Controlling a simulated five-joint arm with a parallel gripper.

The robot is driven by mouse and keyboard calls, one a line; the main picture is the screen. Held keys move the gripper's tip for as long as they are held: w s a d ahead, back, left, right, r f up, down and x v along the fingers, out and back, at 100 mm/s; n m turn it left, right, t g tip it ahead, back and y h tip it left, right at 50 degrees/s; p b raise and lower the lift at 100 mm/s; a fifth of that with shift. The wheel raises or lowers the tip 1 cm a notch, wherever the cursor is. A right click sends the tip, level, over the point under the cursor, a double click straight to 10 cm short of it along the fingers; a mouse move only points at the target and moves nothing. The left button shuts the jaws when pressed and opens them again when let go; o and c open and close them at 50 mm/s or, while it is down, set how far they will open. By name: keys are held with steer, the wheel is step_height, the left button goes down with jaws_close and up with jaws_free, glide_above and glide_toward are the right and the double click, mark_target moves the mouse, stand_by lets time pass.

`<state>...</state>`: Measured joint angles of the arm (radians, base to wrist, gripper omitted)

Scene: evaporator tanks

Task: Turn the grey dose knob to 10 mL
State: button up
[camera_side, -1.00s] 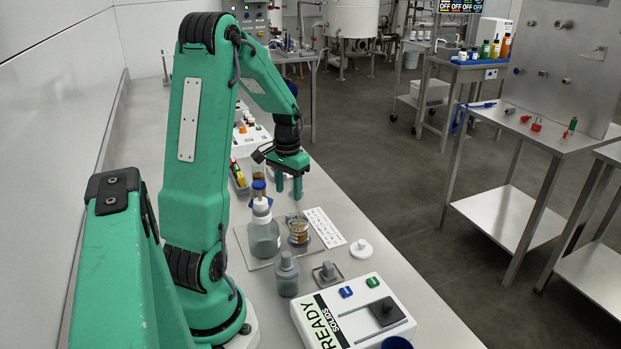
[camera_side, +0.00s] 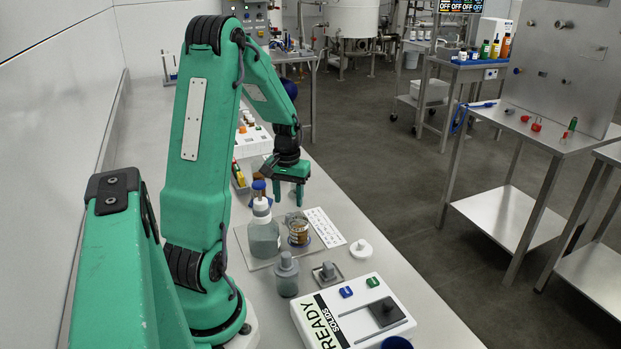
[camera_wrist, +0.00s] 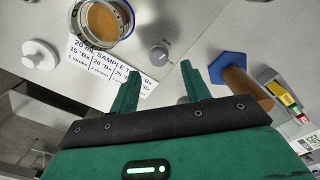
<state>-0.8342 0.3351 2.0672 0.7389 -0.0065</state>
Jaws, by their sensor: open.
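A small round grey knob (camera_wrist: 159,53) shows in the wrist view, just beyond the gap between my fingertips. I take it for the dose knob; its setting cannot be read. A clear bottle with a white top (camera_side: 264,232) stands on a plate in the side view, and I cannot pick the knob out there. My gripper (camera_side: 288,198) is open and empty, above the bench at the far side of the bottle. In the wrist view my gripper (camera_wrist: 160,72) has its fingers apart, one on each side of the knob's line, not visibly touching it.
A jar of amber liquid (camera_side: 298,232) stands beside the bottle, near a printed card (camera_side: 325,227). A brown cylinder (camera_wrist: 246,88) on a blue hexagonal base (camera_wrist: 228,64) is close to my right finger. A white disc (camera_side: 361,249) and a READY box (camera_side: 352,312) lie nearer the camera.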

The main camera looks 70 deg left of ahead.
mark_target(290, 215)
steer(key=shift+f, duration=2.65)
steer(key=c, duration=1)
